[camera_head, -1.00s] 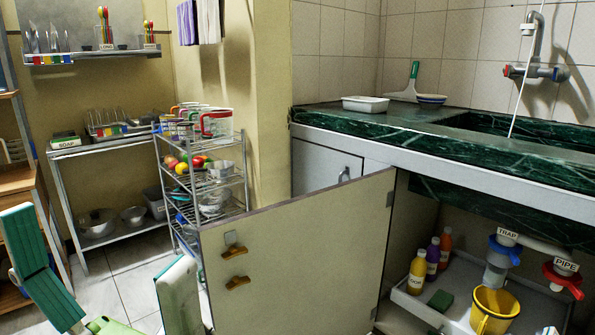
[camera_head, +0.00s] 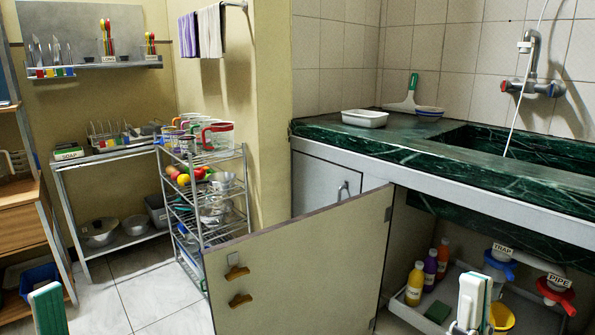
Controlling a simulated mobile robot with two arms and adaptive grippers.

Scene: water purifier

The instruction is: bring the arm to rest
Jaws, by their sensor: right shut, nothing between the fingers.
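My right gripper (camera_head: 473,303), white and green, rises from the bottom edge at the right, in front of the open cabinet under the sink. It is shut with nothing held. It covers part of the yellow bucket (camera_head: 503,316) from this view.
The open cabinet door (camera_head: 310,262) stands between my arms.

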